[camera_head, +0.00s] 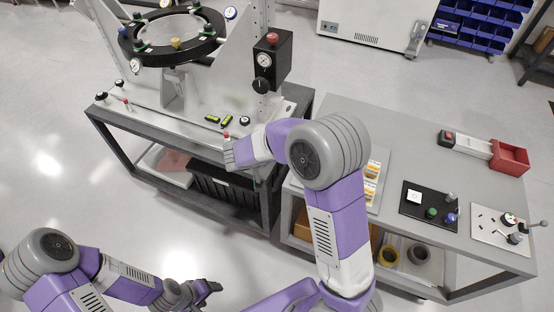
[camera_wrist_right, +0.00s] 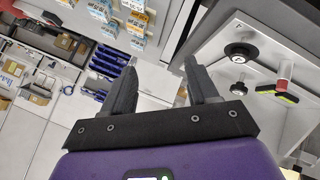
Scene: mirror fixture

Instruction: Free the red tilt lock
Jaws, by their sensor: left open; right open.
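Several red-topped parts show on the white mirror fixture (camera_head: 182,85). One red knob (camera_head: 272,37) tops a black box with a dial; a small red-topped pin (camera_head: 226,135) stands at the front edge, another (camera_head: 125,101) at the left. I cannot tell which is the tilt lock. My left gripper (camera_head: 209,289) is open and empty, low over the floor.
A ring (camera_head: 176,43) with knobs sits in the fixture. Yellow-green level vials (camera_head: 226,120) and a black knob (camera_head: 244,121) are near the front pin. A grey side table (camera_head: 390,125) at right holds black and white plates and a red bin (camera_head: 510,157). Floor at left is clear.

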